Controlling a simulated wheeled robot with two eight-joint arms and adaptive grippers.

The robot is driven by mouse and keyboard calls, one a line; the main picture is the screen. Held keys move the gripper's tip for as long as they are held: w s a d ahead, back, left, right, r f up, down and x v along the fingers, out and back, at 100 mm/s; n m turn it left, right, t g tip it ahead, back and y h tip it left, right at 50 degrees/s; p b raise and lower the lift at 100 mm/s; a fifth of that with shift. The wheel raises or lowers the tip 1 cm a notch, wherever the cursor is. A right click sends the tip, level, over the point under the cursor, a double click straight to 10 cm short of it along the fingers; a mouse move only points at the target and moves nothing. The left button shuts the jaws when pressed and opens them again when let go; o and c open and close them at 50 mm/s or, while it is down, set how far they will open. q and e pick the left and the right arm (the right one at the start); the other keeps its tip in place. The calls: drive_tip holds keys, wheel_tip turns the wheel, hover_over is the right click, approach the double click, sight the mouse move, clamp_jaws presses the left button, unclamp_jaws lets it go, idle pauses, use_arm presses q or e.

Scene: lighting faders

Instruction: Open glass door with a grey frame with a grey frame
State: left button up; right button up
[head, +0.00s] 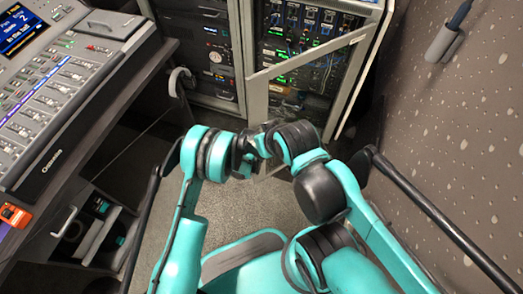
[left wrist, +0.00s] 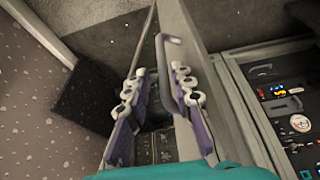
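The glass door with a grey frame (head: 257,101) stands at the front of the equipment rack in the head view. It is ajar, its left side swung out towards me, and rack lights show through the glass. In the left wrist view its grey frame (left wrist: 190,28) and a handle (left wrist: 171,40) run up the middle. My left gripper (head: 247,158) is by the lower left part of the door; its two fingers (left wrist: 158,95) are apart, one close to the handle side. I cannot tell whether it touches. My right gripper (head: 268,137) is close to the left one; its fingers are hidden.
A mixing console (head: 62,85) on a desk is at the left, with an open shelf (head: 95,225) below it. A second rack (head: 205,50) stands left of the door. A speckled wall (head: 460,110) is at the right. Carpet (head: 235,212) lies between.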

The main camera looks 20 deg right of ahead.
use_arm(q)
drive_tip(key=shift+r, duration=0.1)
drive_tip(key=v, duration=1.1)
drive_tip(key=shift+a+r, duration=0.15)
drive_tip(key=shift+r, duration=0.2)
drive_tip(key=shift+s, duration=0.1)
drive_tip(key=shift+c, duration=0.3)
